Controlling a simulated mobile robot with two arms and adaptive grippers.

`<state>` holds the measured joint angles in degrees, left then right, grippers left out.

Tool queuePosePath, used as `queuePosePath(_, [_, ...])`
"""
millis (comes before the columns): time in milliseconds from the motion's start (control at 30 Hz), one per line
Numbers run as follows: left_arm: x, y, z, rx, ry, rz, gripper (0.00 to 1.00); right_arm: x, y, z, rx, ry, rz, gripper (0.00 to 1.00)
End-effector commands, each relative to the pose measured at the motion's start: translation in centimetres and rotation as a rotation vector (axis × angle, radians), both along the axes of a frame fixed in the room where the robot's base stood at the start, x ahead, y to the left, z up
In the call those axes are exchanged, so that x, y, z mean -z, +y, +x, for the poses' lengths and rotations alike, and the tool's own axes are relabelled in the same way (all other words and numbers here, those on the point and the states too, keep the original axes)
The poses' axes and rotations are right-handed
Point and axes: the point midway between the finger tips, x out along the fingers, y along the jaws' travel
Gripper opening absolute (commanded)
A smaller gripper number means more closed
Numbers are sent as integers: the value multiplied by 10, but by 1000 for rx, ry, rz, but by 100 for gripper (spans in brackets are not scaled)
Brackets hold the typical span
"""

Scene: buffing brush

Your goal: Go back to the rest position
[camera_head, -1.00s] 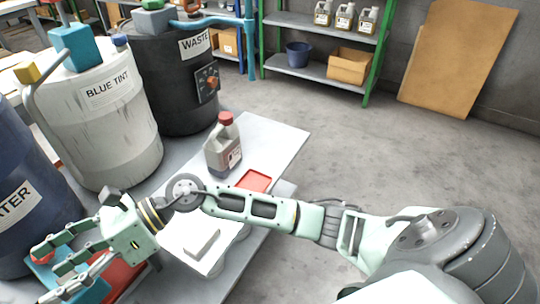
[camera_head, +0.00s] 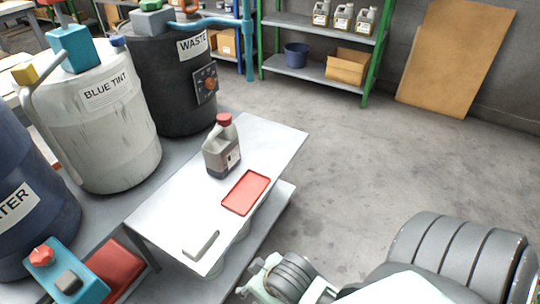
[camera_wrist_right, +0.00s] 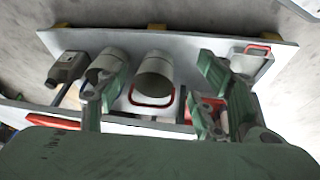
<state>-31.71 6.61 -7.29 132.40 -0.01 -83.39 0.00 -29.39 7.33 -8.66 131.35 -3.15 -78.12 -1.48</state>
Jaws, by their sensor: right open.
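My right gripper shows in the right wrist view (camera_wrist_right: 162,105), with its green and grey fingers wide apart and nothing held between them. Only a folded part of my right arm (camera_head: 285,278) shows at the bottom of the head view; the gripper itself is out of that picture. My left gripper is in neither view. In the head view, a white table (camera_head: 165,205) carries a grey bottle with a red cap (camera_head: 222,150), a red tray (camera_head: 246,192) and a pale bar-shaped object (camera_head: 200,244) near its front edge.
The blue tint barrel (camera_head: 108,130), black waste barrel (camera_head: 170,85) and blue water barrel (camera_head: 30,205) stand left. A teal box with a red knob (camera_head: 65,278) is at lower left. Grey cylinders (camera_wrist_right: 155,78) show in the wrist view. Floor (camera_head: 390,165) right is clear.

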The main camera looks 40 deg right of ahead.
Motion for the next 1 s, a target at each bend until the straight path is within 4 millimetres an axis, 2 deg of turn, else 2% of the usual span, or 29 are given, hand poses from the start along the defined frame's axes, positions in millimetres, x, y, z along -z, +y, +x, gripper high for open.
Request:
queuePosePath(33, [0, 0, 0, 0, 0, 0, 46, 5, 1, -18, 22, 56, 22, 62])
queuePosePath(100, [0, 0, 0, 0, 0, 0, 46, 9, 2, -32, 41, 103, 42, 62])
queuePosePath(167, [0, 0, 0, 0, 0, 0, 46, 10, 2, -37, 49, 121, 49, 62])
queuePosePath(767, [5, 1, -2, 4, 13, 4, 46, 14, 2, -37, 45, 128, 46, 62])
queuePosePath(867, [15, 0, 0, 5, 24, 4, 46, 24, 3, -35, 44, 141, 45, 62])
queuePosePath(1000, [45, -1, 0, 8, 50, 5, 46, 55, 4, -36, 41, 169, 42, 62])
